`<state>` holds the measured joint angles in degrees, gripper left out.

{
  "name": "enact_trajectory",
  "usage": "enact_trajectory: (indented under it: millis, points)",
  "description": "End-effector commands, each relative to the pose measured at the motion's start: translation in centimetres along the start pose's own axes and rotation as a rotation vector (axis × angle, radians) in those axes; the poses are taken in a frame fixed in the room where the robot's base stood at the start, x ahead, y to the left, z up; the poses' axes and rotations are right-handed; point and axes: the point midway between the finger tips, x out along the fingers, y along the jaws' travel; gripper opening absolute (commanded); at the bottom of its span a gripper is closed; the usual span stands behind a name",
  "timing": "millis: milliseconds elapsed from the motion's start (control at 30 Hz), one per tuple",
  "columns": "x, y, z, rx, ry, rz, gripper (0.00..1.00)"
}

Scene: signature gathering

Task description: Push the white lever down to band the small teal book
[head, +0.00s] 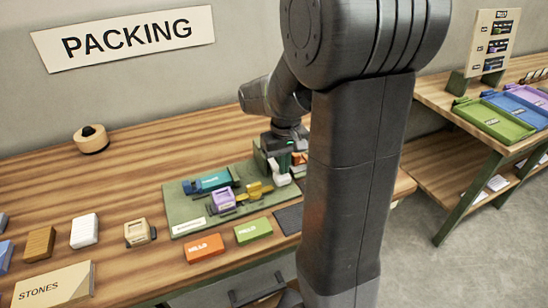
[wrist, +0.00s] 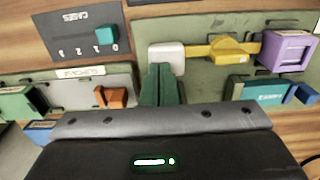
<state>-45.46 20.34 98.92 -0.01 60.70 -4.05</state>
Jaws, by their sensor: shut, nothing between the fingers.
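The white lever (wrist: 166,57) is a pale rounded block at the end of a yellow bar (wrist: 217,48). In the head view the lever (head: 281,178) is just below my gripper (head: 284,152). My gripper's green fingers (wrist: 160,82) are closed together and empty, with their tips at the lever's lower edge; I cannot tell whether they touch it. The teal book (wrist: 262,93) with a pale label lies at the right in the wrist view, beside a purple block (wrist: 287,50). The teal book (head: 212,182) is on the green board's left part in the head view.
The green board (head: 178,217) sits on the wooden table. Orange (head: 204,247) and green (head: 253,231) pieces lie in front of it. A dark panel (wrist: 80,35) marked CASES carries a teal slider. Coloured trays (head: 497,122) are on another bench. Table space behind the board is clear.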

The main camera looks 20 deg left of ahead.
Motion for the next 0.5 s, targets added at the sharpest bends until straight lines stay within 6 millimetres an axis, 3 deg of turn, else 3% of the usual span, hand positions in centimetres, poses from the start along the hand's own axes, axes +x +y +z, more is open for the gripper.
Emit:
enact_trajectory:
  millis: [500]
  points:
    - [1.18,-0.01,0.01,0.0,-0.001,0.0,0.0]
